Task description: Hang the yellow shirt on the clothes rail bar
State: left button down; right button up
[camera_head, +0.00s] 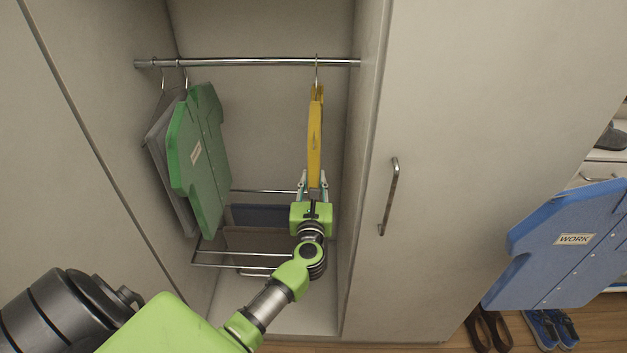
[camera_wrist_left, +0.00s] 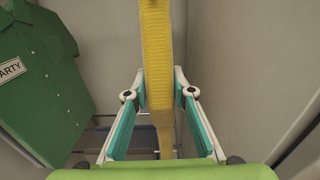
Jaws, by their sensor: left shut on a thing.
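The yellow shirt (camera_head: 315,130) is seen edge-on inside the open closet, upright below the clothes rail bar (camera_head: 250,62). Its hanger hook reaches up to the bar near the right end and appears to be over it. My left gripper (camera_head: 313,186) is shut on the lower part of the yellow shirt, coming from below. In the left wrist view the yellow shirt (camera_wrist_left: 156,55) stands between the two fingers (camera_wrist_left: 160,98). My right gripper does not show.
A green shirt (camera_head: 200,155) and a grey garment (camera_head: 160,145) hang at the left of the bar. A metal rack (camera_head: 230,266) is below. A closed door with a handle (camera_head: 389,195) is at right, and a blue shirt (camera_head: 560,250) beyond it. The bar's middle is clear.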

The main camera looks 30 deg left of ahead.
pick_arm(q)
jog(key=shift+r, duration=0.35)
jog(key=s+a, duration=0.5)
jog(key=a, duration=0.3)
jog(key=s+a, duration=0.5)
jog(key=a, duration=0.3)
dwell(1.6)
jog(key=shift+a, duration=0.1)
jog(key=shift+f, duration=0.15)
